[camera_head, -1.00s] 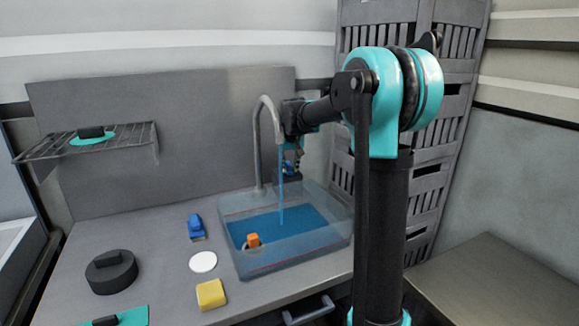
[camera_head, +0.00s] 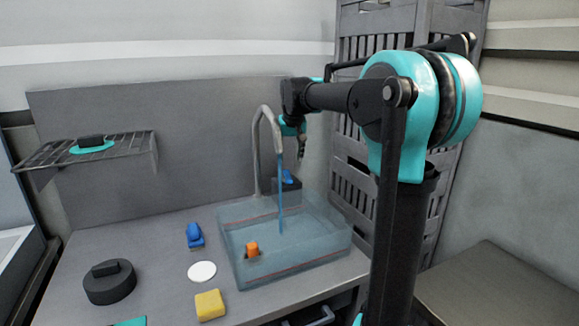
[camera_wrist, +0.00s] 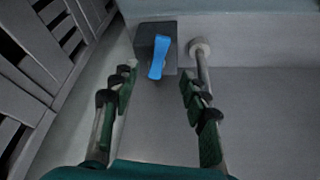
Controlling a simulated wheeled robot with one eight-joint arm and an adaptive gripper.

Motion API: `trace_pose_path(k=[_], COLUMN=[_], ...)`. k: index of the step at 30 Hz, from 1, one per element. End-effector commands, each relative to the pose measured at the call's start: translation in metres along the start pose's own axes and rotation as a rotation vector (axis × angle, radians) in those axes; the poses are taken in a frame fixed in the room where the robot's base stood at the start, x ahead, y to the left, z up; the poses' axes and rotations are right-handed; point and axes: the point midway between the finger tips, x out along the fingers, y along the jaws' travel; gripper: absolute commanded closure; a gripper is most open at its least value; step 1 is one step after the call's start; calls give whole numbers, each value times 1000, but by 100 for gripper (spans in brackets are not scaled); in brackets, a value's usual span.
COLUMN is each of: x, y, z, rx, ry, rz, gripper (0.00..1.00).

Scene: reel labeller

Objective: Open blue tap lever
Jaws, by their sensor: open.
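The blue tap lever (camera_head: 288,177) sits on a dark block (camera_head: 287,186) behind the basin, right of the curved grey tap (camera_head: 257,150). A blue stream (camera_head: 281,200) runs from the tap's spout into the clear basin (camera_head: 330,240). In the wrist view the lever (camera_wrist: 158,57) lies on the block's face, between and beyond my fingertips. My gripper (camera_head: 301,152) is open and empty, above the lever and apart from it. Its two fingers (camera_wrist: 158,82) are spread wide in the wrist view.
An orange thing (camera_head: 252,248) is in the basin. A blue object (camera_head: 194,236), a white disc (camera_head: 202,271), a yellow block (camera_head: 210,304) and a black round thing (camera_head: 109,284) lie on the counter. A slatted panel (camera_head: 345,165) stands close right of my gripper.

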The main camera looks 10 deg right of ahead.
Motion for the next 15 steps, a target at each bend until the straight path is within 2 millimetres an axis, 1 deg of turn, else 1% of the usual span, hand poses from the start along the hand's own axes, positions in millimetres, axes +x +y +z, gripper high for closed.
trace_pose_path(k=[1,3,6,15], x=[-7,-15,-21,-23], y=[0,0,0,0], z=[0,0,0,0], rx=[0,0,0,0], ry=[0,0,0,0], rz=[0,0,0,0], gripper=[55,55,55,55])
